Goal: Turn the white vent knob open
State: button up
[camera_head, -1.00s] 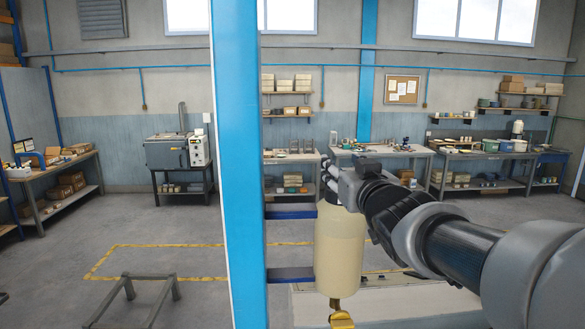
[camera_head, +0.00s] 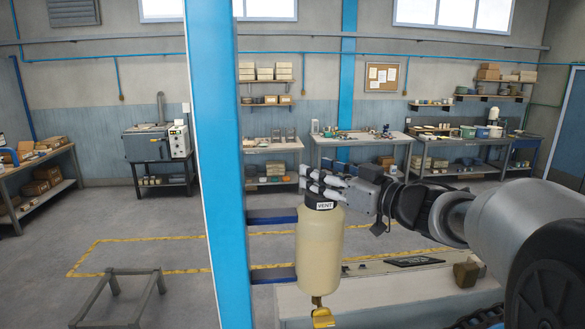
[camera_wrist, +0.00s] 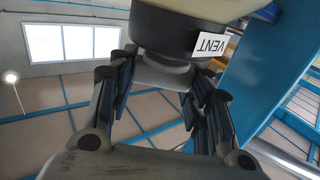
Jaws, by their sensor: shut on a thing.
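A cream canister (camera_head: 320,250) hangs beside the blue post in the head view, with a brass-coloured fitting (camera_head: 323,316) below. Its dark collar (camera_head: 319,196) bears a white VENT label, which also shows in the wrist view (camera_wrist: 211,44). The pale grey-white knob (camera_wrist: 160,74) sits beyond the collar in the wrist view, between the fingers. My gripper (camera_head: 316,184) is at the canister's top, shut on the knob. In the wrist view, its dark fingers stand either side of the knob. The fingers mostly hide the knob in the head view.
The blue post (camera_head: 226,180) rises close at the left of the canister. A pale bench top (camera_head: 395,290) lies below my arm. A low metal frame (camera_head: 120,290) stands on the floor at left. Workbenches (camera_head: 360,138) line the far wall.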

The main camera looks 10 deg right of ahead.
jog(key=n+g+y, duration=0.3)
jog(key=g, duration=0.1)
jog(key=n+g+y, duration=0.3)
jog(key=n+g, duration=0.1)
jog(key=g, duration=0.1)
jog(key=shift+w+f+y, duration=0.1)
jog(key=shift+f+y, duration=0.05)
jog(key=shift+y, duration=0.15)
jog(key=shift+n+g+y, duration=0.4)
jog(key=shift+n+g, duration=1.2)
jog(key=shift+g, duration=0.7)
jog(key=shift+r+n+g, duration=0.25)
jog(key=shift+n+g, duration=0.15)
jog(key=shift+g, duration=0.3)
jog(key=o, duration=1.1)
jog(key=shift+m+t, duration=0.4)
jog(key=shift+t, duration=0.3)
